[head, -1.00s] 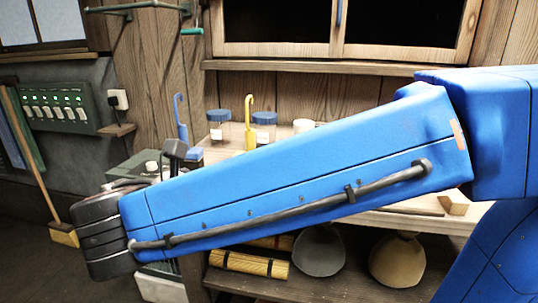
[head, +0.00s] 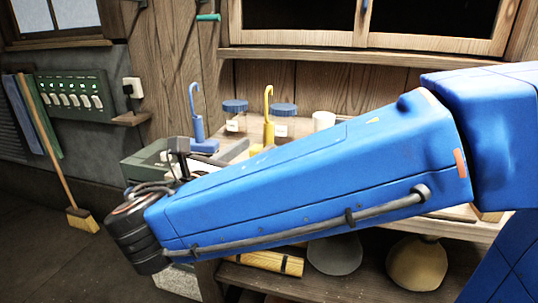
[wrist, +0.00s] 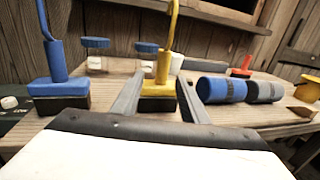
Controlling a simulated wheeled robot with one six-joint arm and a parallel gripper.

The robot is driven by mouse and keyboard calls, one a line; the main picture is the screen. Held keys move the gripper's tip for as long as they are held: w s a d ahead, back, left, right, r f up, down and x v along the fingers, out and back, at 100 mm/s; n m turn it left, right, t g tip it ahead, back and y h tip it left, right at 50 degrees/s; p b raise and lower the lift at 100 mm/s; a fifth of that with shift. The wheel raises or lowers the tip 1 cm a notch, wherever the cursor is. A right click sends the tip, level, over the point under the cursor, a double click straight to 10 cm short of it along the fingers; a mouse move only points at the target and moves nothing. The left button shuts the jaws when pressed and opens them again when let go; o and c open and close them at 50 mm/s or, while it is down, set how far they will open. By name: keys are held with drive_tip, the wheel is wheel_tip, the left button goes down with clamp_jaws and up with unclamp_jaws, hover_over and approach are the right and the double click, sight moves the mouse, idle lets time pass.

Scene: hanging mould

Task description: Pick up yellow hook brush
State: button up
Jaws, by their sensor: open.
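The yellow hook brush (head: 268,118) stands upright on the workbench, its hooked handle pointing up; my arm hides its lower part in the head view. In the wrist view the yellow hook brush (wrist: 163,68) stands straight ahead, with a yellow block and dark bristles at its base. My gripper (wrist: 161,82) is open, with one grey finger towards each side of the yellow block. The fingers look spread wider than the handle. I cannot tell whether the fingertips reach the block or stop short of it.
A blue hook brush (wrist: 58,72) stands left of the yellow one. Blue-lidded jars (wrist: 96,52) stand behind. A blue roll (wrist: 221,90) and a dark roll (wrist: 264,92) lie to the right, near a red-based object (wrist: 242,68). A broom (head: 82,219) leans at the left wall.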

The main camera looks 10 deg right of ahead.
sight(265, 141)
drive_tip(key=x, duration=0.5)
drive_tip(key=shift+d+f+x, duration=0.1)
drive_tip(key=shift+d+x, duration=0.05)
drive_tip(key=shift+x, duration=1.15)
drive_tip(key=shift+d+f+x, duration=0.1)
drive_tip(key=shift+x, duration=1.25)
drive_tip(key=shift+s, duration=0.2)
clamp_jaws()
